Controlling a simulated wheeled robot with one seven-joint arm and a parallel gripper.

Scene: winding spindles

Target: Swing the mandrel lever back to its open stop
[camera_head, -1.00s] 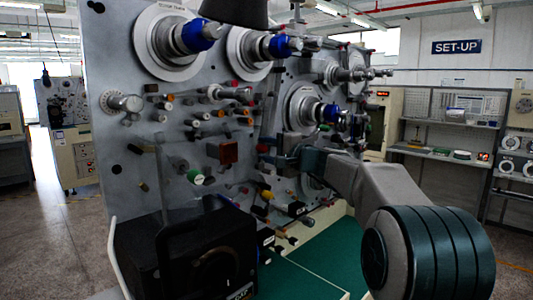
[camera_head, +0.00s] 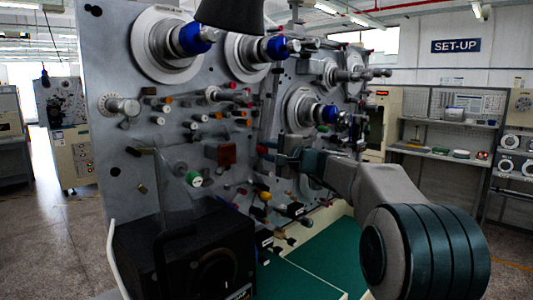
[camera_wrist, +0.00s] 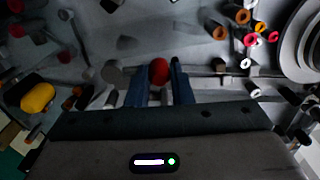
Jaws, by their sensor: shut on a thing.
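A round red knob (camera_wrist: 160,72) shows in the wrist view between the two blue fingers of my gripper (camera_wrist: 158,84). It appears to be the grip of the mandrel lever, and my gripper is shut on it. Most of the lever's shaft is hidden by the fingers and the palm. In the head view my gripper (camera_head: 277,159) reaches in from the right against the machine's face. The knob cannot be made out there, so the lever's angle cannot be told.
The grey machine panel (camera_head: 120,70) carries spindles with blue collars (camera_head: 195,38) and many short pegs around my gripper. A yellow knob (camera_wrist: 38,98) lies left in the wrist view. A black box (camera_head: 180,250) stands low in front. A green surface (camera_head: 330,255) is clear below my arm.

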